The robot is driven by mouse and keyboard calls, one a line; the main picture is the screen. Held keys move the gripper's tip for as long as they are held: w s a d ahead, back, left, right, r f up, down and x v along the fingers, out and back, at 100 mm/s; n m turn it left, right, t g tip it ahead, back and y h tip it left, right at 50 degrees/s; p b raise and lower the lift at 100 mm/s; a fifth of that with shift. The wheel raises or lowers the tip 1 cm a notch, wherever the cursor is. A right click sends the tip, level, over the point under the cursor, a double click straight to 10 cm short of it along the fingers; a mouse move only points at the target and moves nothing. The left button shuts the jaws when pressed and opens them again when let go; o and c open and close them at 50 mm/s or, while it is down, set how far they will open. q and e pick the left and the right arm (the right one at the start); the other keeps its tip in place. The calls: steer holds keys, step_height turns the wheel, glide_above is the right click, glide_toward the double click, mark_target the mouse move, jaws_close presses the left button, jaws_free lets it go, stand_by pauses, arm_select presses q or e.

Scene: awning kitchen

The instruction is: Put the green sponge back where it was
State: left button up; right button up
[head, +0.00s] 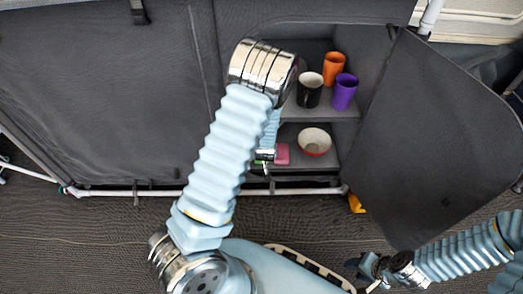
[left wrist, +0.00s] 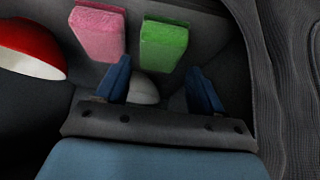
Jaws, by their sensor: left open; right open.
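The green sponge (left wrist: 164,46) stands on the cabinet's lower shelf in the left wrist view, just beyond and roughly between my left fingertips. In the head view my left arm mostly hides it. My left gripper (left wrist: 158,72) is open, with a gap between its blue fingers; no contact with the sponge is clear. In the head view it reaches into the lower compartment, largely hidden behind my arm. My right gripper (head: 368,268) is open and empty at the lower right, away from the cabinet.
A red and white bowl (head: 314,142) sits right of the sponges. Black (head: 309,92), orange (head: 333,69) and purple (head: 344,92) cups stand on the shelf above. The cabinet's dark fabric flap (head: 430,140) hangs open at right. A pale rounded object (left wrist: 143,90) shows between my left fingers.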

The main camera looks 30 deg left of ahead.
arm_select(q)
steer(key=p+v, duration=0.2)
steer(key=v, duration=0.6)
steer(key=s+d+f+m+g+h, duration=0.2)
steer(key=s+d+f+h, duration=0.1)
steer(key=s+d+f, duration=0.2)
steer(key=s+d+f+m+g+h, duration=0.2)
steer(key=s+d+f+g+h, duration=0.1)
steer(key=s+d, duration=0.7)
steer(key=shift+s+d+f+h, duration=0.35)
steer(key=shift+d+f+h, duration=0.45)
steer(key=shift+d+f, duration=0.2)
steer(key=shift+r, duration=0.15)
